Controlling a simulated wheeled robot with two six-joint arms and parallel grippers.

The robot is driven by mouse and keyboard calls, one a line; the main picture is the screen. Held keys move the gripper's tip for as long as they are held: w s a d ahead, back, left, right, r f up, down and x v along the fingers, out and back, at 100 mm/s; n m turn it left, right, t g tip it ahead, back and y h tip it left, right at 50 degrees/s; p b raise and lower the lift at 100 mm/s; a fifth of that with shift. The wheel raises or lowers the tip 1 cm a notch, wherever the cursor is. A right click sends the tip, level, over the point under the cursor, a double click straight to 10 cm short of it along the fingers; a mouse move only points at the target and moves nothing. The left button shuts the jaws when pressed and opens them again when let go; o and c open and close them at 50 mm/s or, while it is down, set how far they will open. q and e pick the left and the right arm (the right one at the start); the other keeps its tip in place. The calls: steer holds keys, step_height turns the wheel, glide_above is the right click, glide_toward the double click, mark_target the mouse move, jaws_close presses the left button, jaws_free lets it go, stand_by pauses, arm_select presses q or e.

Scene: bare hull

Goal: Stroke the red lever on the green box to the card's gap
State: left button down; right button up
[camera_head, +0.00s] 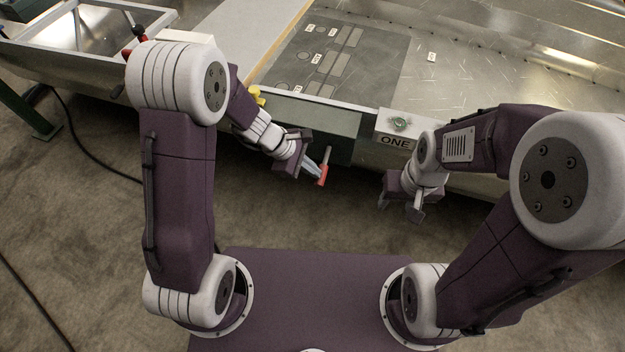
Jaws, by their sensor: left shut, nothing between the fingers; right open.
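The green box (342,125) is fixed along the near edge of the metal bench. A lever with a red grip (323,175) hangs from its front on a thin rod. My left gripper (314,170) is shut and empty, its fingertips right beside the red grip on its left; I cannot tell whether they touch it. My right gripper (416,206) is open and empty, below the card and right of the lever.
A round green button (400,122) sits on the pale box. A dark panel (335,58) with small white labels lies on the bench behind. Yellow pieces (256,95) are left of the green box. A metal-framed tray (85,30) stands far left. Between the grippers is open room.

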arm_select(q)
step_height(320, 180, down, 3)
steer(key=shift+r+b, duration=0.1)
steer(key=shift+b, duration=0.95)
arm_select(e)
step_height(320, 180, down, 3)
steer(key=shift+r, duration=0.2)
arm_select(q)
steer(key=shift+s+a, duration=0.1)
steer(key=shift+s, duration=0.05)
arm_select(e)
steer(key=shift+r, duration=0.1)
